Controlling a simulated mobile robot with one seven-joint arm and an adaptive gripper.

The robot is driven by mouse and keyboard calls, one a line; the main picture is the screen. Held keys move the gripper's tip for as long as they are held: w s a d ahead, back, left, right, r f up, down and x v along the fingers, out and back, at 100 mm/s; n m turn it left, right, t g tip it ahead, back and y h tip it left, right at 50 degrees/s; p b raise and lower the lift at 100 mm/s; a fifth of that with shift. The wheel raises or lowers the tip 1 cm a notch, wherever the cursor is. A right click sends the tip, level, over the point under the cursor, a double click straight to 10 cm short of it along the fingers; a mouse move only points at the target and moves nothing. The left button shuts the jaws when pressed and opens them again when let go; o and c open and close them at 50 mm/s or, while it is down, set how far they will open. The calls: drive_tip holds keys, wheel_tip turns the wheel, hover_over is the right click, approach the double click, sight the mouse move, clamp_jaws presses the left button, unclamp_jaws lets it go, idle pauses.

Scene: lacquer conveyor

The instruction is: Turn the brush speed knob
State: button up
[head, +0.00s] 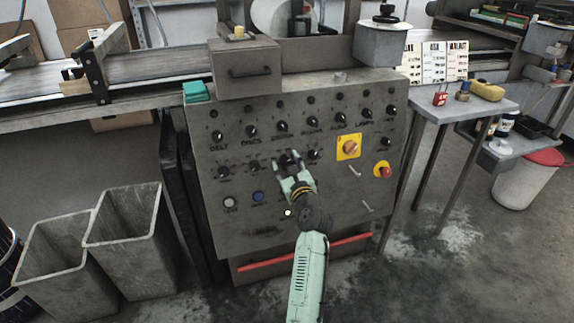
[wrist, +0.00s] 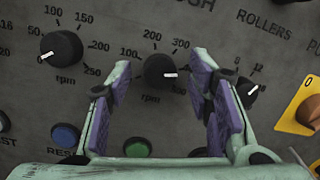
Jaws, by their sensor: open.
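The brush speed knob (wrist: 158,70) is a round black knob with a white pointer, below the partly visible label ending in "SH". Its scale reads 100, 200 and 300 with "rpm" beneath. The pointer aims right, beyond the 300 mark. My gripper (head: 289,160) is open in front of the grey control panel (head: 210,185). In the wrist view its two purple-padded fingers stand left and right of the knob, with gaps showing on both sides. In the head view the gripper partly covers this knob.
Another rpm knob (wrist: 62,48) is on the left, and a smaller knob (wrist: 247,88) sits close to the right finger. A yellow-plated switch (head: 348,147) and a red emergency button (head: 384,171) are further right. A blue button (head: 257,197) and a red bar (head: 300,251) are lower down.

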drive_tip(key=shift+c, duration=0.4)
clamp_jaws()
